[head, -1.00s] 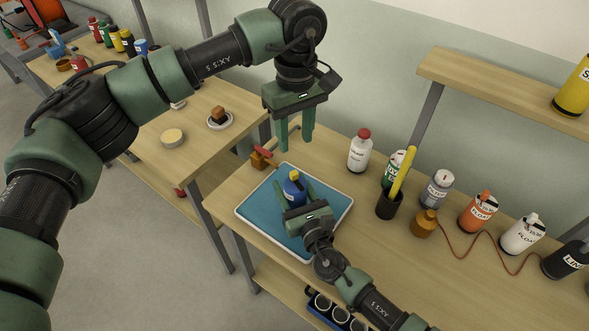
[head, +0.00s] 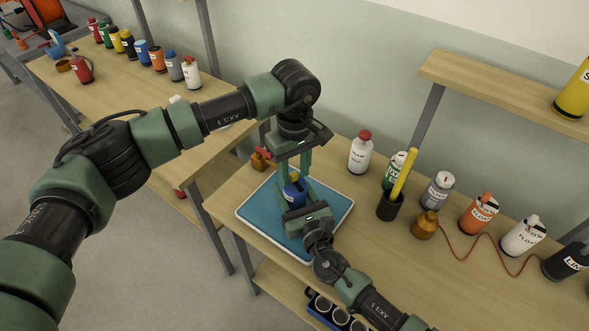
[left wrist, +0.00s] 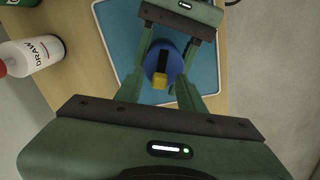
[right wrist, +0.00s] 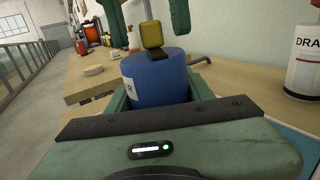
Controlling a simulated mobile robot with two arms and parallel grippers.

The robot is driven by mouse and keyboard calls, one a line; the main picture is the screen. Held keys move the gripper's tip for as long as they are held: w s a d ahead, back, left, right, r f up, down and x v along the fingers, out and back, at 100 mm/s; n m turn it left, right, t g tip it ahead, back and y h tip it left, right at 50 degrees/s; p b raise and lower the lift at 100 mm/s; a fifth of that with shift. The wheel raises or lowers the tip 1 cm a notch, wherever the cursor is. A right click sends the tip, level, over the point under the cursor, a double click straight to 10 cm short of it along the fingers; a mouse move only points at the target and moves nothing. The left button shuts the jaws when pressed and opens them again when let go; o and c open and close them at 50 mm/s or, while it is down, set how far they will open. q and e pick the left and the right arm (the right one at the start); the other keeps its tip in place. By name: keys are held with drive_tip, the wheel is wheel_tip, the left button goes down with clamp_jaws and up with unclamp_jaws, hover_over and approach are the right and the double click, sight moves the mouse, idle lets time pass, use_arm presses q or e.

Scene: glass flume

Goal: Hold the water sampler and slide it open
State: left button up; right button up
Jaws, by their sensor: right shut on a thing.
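The water sampler is a blue cylinder (head: 294,193) with a yellow knob on a dark slot on top. It stands upright over the blue tray (head: 263,205). My right gripper (head: 297,203) is shut on its body from the front; the right wrist view shows the fingers on both sides of the blue body (right wrist: 158,82). My left gripper (head: 292,176) points down above the sampler, open and empty. In the left wrist view its fingers stand apart on either side of the yellow knob (left wrist: 160,80), with gaps.
A white bottle with a red cap (head: 360,152) stands right of the tray. A dark cup (head: 390,205) with a yellow stick, a brown jar (head: 425,224) and labelled bottles line the bench. A small brown object with a red top (head: 260,159) sits behind the tray.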

use_arm(q)
clamp_jaws()
idle(1.2)
